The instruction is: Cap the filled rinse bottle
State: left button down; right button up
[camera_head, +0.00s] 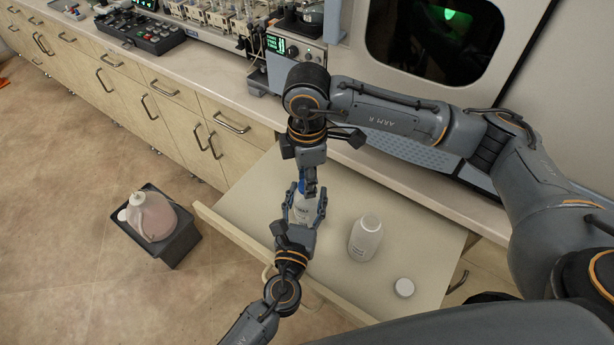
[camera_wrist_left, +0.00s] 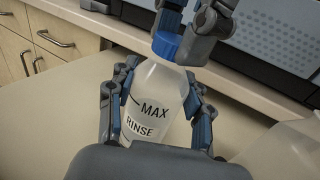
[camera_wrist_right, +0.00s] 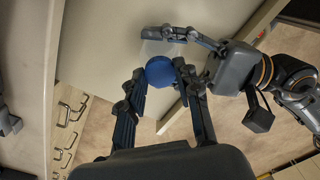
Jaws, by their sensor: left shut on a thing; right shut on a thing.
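The rinse bottle (camera_head: 301,213), clear with MAX and RINSE marks, stands upright over the pulled-out pale surface (camera_head: 258,190). My left gripper (camera_wrist_left: 160,92) is shut around its body (camera_wrist_left: 150,112). My right gripper (camera_head: 305,181) comes down from above and is shut on the blue cap (camera_wrist_right: 160,71). The cap also shows in the left wrist view (camera_wrist_left: 166,46), right at the bottle's top and in line with the neck. The cap hides the mouth, so I cannot tell whether it is threaded on.
A jug (camera_head: 150,216) of pinkish liquid sits on a dark bin (camera_head: 176,246) on the floor. Instruments line the counter behind.

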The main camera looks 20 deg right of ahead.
jog(key=shift+m, duration=0.6)
jog(key=o, duration=0.7)
jog(key=shift+r, duration=2.25)
jog(key=shift+c, duration=0.2)
